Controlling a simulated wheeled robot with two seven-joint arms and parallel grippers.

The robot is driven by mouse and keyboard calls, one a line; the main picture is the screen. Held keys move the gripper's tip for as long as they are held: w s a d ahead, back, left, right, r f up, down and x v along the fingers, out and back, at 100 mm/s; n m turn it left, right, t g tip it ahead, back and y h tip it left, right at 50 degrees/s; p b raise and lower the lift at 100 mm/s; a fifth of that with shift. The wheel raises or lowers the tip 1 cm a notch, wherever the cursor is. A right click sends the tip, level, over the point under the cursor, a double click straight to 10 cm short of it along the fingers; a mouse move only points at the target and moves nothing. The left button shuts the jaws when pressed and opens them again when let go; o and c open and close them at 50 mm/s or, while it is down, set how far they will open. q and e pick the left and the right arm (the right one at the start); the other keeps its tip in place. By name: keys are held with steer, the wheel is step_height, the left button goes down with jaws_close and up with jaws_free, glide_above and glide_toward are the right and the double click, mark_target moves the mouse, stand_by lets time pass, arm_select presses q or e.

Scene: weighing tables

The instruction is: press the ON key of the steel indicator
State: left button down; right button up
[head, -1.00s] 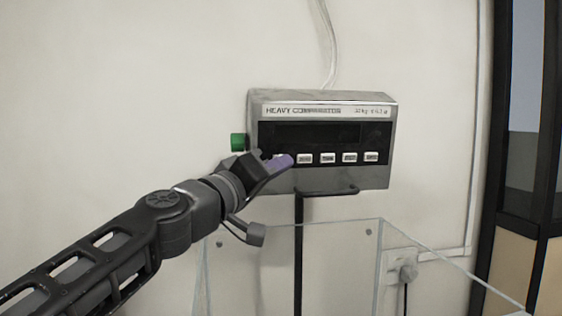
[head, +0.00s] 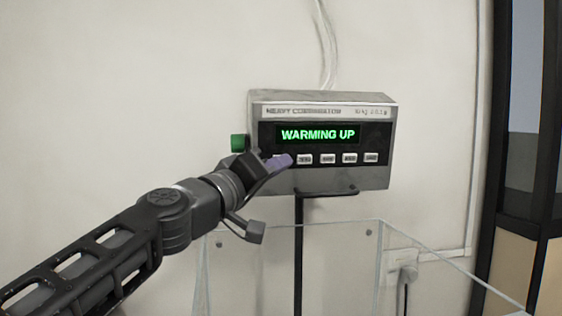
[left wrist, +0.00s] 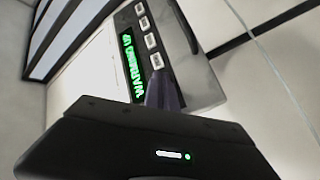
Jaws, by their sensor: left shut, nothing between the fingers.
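The steel indicator (head: 390,130) stands on a dark post in the head view, its display (head: 318,134) lit with green "WARMING UP". A row of pale keys runs under the display. My left gripper (head: 283,160) is shut and empty, its purplish fingertips at the leftmost key, which they mostly cover. I cannot tell whether the tips touch that key or stand just off it. In the left wrist view the fingertips (left wrist: 163,92) reach the indicator's face (left wrist: 190,75) beside the lit display. My right gripper is not in view.
A green knob (head: 237,142) sticks out at the indicator's left side. A clear-walled box (head: 290,255) stands below and in front of it. A wall socket with a plug (head: 403,268) is at the lower right. The wall to the left is bare.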

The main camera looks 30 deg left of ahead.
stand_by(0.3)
arm_select(q)
steer(key=shift+s+d+f, duration=0.1)
steer(key=shift+s+d, duration=0.35)
steer(key=shift+s, duration=0.15)
steer(key=shift+s, duration=0.1)
steer(key=shift+s+d+f, duration=0.2)
steer(key=shift+s+d, duration=0.55)
steer(key=shift+s, duration=0.2)
steer(key=shift+s+d+f, duration=0.15)
steer(key=shift+s+d, duration=0.6)
steer(key=shift+s, duration=0.2)
